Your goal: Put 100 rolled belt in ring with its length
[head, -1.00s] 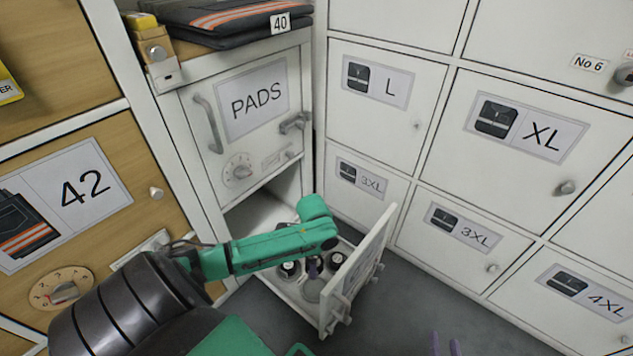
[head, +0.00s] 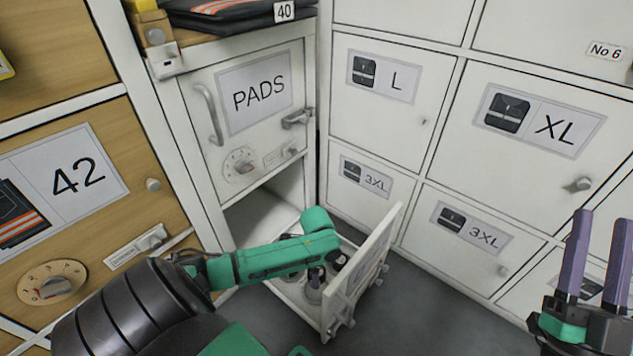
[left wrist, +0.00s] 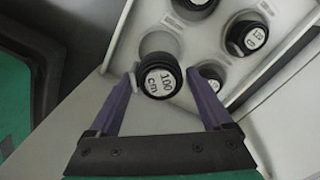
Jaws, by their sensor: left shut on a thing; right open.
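The rolled belt (left wrist: 163,82) is a black coil with a white label reading "100 cm". My left gripper (left wrist: 162,74) is shut on it, with one purple finger on each side. A ring (left wrist: 160,40) with a grey inside shows just past the belt in the left wrist view. The belt overlaps its near edge there, and I cannot tell how high it is above the ring. In the head view my left gripper (head: 316,277) is over the open drawer (head: 326,318), partly hidden by its arm. My right gripper (head: 602,222) is open and empty at the right.
Other rolled belts sit in the drawer, one at the right (left wrist: 246,36), one at the top (left wrist: 198,4) and one beside the right finger (left wrist: 211,74). The drawer front (head: 365,270) stands up on the right. A PADS door (head: 245,105) is above; lockers (head: 460,230) line the right.

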